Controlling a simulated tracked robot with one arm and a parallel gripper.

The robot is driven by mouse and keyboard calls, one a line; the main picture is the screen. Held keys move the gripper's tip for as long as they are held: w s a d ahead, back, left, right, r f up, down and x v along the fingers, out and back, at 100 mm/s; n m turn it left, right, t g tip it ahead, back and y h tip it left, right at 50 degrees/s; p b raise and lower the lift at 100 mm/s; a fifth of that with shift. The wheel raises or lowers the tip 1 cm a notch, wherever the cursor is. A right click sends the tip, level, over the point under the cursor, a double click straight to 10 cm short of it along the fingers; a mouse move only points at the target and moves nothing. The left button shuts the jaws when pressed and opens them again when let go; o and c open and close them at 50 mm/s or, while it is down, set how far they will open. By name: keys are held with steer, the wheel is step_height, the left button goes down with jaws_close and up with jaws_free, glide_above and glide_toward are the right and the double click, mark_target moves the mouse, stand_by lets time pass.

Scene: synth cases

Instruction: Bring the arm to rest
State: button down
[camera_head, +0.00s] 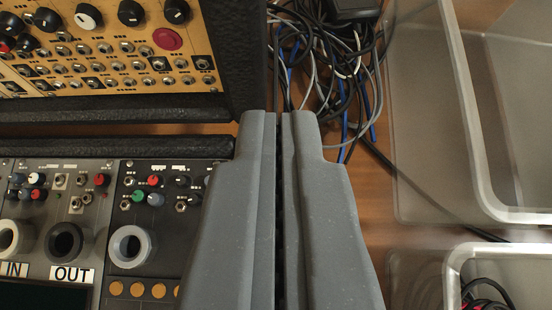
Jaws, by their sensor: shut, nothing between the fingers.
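My gripper (280,118) reaches up from the bottom middle of the head camera view. Its two grey fingers lie side by side with only a thin dark line between them. It is shut and holds nothing. The fingertips end just right of the dark synth cases, over or near the wooden surface and a tangle of cables. I cannot tell how high the fingers are above these things. The rest of my arm is not in view.
A synth case with a yellow panel (120,58) is upper left; a grey-panelled one (95,180) is lower left. Tangled cables (335,65) lie on the wooden surface (378,215). Clear bins stand upper right (470,120) and lower right (450,270), the lower holding cables (487,292).

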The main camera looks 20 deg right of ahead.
steer(key=s+a+r+n+t+y, duration=0.1)
steer(key=s+a+r, duration=0.15)
steer(key=r, duration=0.85)
steer(key=s+a+r+t+y, duration=0.1)
steer(key=s+r, duration=0.3)
steer(key=r, duration=0.6)
steer(key=s+a+r+n+y, duration=0.1)
steer(key=s+r, duration=0.2)
steer(key=r, duration=0.8)
steer(key=s+d+r+t, duration=0.1)
steer(key=s+d+r, duration=0.1)
steer(key=s+r, duration=0.5)
steer(key=s+d+r+n+t, duration=0.1)
steer(key=s+r, duration=0.6)
steer(key=r, duration=0.4)
steer(key=shift+d+n+t+y, duration=0.3)
steer(key=shift+d, duration=0.05)
